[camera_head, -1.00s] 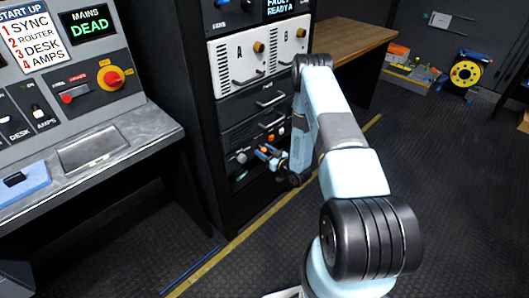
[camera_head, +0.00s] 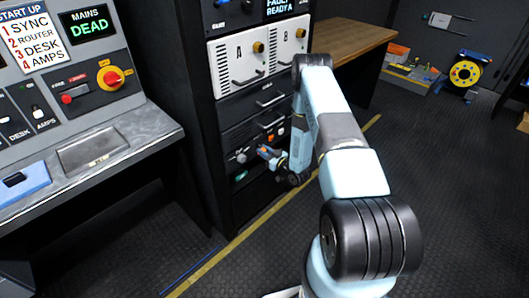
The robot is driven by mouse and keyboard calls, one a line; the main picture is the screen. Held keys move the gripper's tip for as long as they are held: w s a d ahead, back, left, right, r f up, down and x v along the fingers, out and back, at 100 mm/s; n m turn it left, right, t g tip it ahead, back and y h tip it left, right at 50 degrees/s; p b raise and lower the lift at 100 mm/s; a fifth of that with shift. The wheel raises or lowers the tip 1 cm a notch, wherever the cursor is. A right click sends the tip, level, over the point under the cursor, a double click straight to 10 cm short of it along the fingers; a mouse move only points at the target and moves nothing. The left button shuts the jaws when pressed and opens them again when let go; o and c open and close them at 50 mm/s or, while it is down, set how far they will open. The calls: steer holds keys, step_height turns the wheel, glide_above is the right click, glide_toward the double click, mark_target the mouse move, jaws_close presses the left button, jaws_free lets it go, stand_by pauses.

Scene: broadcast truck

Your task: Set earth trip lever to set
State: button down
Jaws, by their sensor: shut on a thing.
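My gripper (camera_head: 262,151) is at the front of the lower panel of the black rack (camera_head: 233,141), below the drawers. It is shut on a small part there, which I take to be the earth trip lever; the jaws largely hide it and its position cannot be read. A bit of orange shows beside the jaws. A grey knob (camera_head: 241,158) is on the same panel, just left of my gripper. The panel lettering is too small to read.
A grey console (camera_head: 100,130) with a red-and-yellow switch (camera_head: 112,78) and a display reading MAINS DEAD (camera_head: 88,23) stands left. The floor on the right (camera_head: 440,190) is clear.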

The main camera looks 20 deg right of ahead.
steer(key=r+g+h, duration=0.1)
steer(key=g, duration=0.1)
steer(key=shift+s+d+r+g+h, duration=0.1)
steer(key=shift+g+h, duration=0.2)
steer(key=shift+g, duration=0.1)
steer(key=shift+r+g+h, duration=0.35)
steer(key=shift+g+h, duration=0.2)
steer(key=shift+g, duration=0.35)
steer(key=shift+r+g+h, duration=0.3)
steer(key=shift+g+h, duration=0.25)
steer(key=shift+g, duration=0.35)
steer(key=shift+w, duration=0.2)
steer(key=c, duration=0.9)
jaws_free()
steer(key=shift+s, duration=0.1)
steer(key=v, duration=1.3)
steer(key=shift+r, duration=0.3)
